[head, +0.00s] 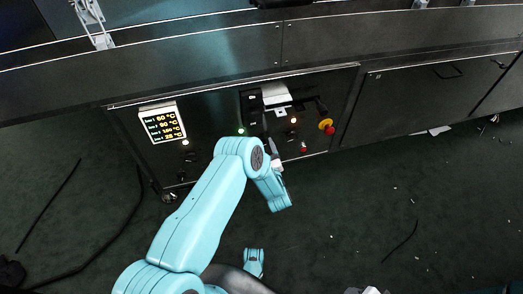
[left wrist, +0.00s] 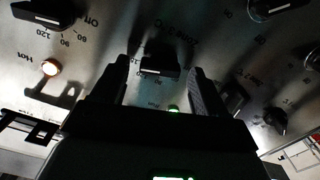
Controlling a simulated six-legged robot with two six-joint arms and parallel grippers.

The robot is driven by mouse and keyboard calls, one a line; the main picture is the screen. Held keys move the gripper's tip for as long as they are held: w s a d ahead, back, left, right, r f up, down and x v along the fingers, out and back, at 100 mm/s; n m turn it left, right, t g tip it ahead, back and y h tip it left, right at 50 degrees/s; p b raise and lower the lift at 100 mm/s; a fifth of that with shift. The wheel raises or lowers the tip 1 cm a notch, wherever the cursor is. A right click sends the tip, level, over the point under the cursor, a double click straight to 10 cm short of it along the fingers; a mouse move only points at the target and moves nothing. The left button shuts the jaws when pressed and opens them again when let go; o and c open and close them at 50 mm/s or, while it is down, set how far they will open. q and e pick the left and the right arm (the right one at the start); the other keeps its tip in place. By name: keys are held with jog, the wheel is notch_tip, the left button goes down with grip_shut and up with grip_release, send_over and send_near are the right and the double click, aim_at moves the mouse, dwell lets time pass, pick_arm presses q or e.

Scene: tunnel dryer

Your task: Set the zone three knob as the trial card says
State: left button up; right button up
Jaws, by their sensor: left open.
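The dryer's dark control panel (head: 215,125) is low on the machine in the head view. In the left wrist view a dark knob (left wrist: 155,68) with a pale line on it lies between the fingers of my left gripper (left wrist: 158,80). The fingers are open, one on each side, and I cannot tell whether they touch it. A lit sign (head: 163,122) with several yellow lines, seeming to read 60, 90, 120 and 25, is left on the panel.
Other knobs (left wrist: 274,8) and an orange lamp (left wrist: 50,68) surround the gripper. A white sheet (head: 277,93) is on the panel. A red-and-yellow stop button (head: 326,126) and a red button (head: 303,148) are to the right. The dark floor (head: 350,215) is mostly open, with cables at left.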

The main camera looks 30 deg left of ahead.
pick_arm(q)
jog(key=shift+w+a, duration=0.2)
jog(key=c, duration=1.1)
jog(key=shift+o, duration=0.2)
jog(key=shift+n, duration=0.3)
jog(key=n, duration=1.7)
jog(key=shift+s+f, duration=0.25)
jog(key=shift+f, duration=0.05)
jog(key=shift+n, duration=0.4)
